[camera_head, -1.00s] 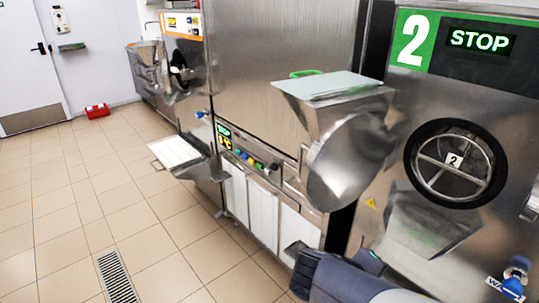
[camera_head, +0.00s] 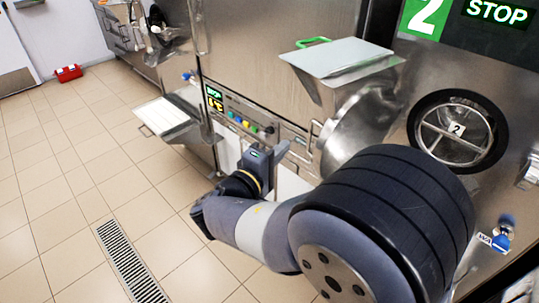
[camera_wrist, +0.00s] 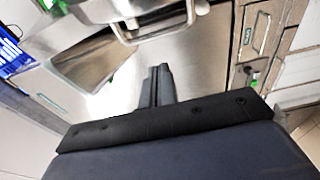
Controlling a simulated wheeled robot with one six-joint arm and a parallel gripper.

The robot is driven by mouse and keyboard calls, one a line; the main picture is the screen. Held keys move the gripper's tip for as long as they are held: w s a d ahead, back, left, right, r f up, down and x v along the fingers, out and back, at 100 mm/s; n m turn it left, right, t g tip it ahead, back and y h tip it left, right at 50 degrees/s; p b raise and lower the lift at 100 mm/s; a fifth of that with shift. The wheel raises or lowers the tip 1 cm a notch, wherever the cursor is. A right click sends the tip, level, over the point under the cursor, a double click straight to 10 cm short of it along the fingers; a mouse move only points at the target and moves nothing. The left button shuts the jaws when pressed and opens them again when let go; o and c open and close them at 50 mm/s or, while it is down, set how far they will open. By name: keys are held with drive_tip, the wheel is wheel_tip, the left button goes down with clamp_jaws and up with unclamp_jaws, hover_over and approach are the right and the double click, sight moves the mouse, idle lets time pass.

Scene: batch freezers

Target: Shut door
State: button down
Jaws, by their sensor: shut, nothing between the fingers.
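The steel door (camera_head: 360,125) of machine 2 stands swung open to the left of its round black-rimmed opening (camera_head: 457,132). It carries a hopper with a pale lid (camera_head: 343,60) and a green handle (camera_head: 313,42). My gripper (camera_head: 282,150) is left of and below the door, close to the front panel, and looks apart from the door. In the wrist view, its fingers (camera_wrist: 157,82) are together and empty. They point at a steel surface with a bar handle (camera_wrist: 152,30) beyond. My arm hides the lower part of the machine.
A control panel (camera_head: 240,118) with coloured buttons is left of my gripper. A tray-like shelf (camera_head: 165,117) juts out further left. A blue-handled valve (camera_head: 502,236) is at lower right. The tiled floor on the left is clear, with a drain grate (camera_head: 130,262) and a red box (camera_head: 68,73).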

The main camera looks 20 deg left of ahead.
drive_tip(key=d+p, duration=0.1)
drive_tip(key=d, duration=0.1)
drive_tip(key=w+d+p, duration=0.1)
drive_tip(key=d, duration=0.1)
drive_tip(key=shift+d, duration=0.1)
drive_tip(key=shift+f, duration=0.1)
idle(0.5)
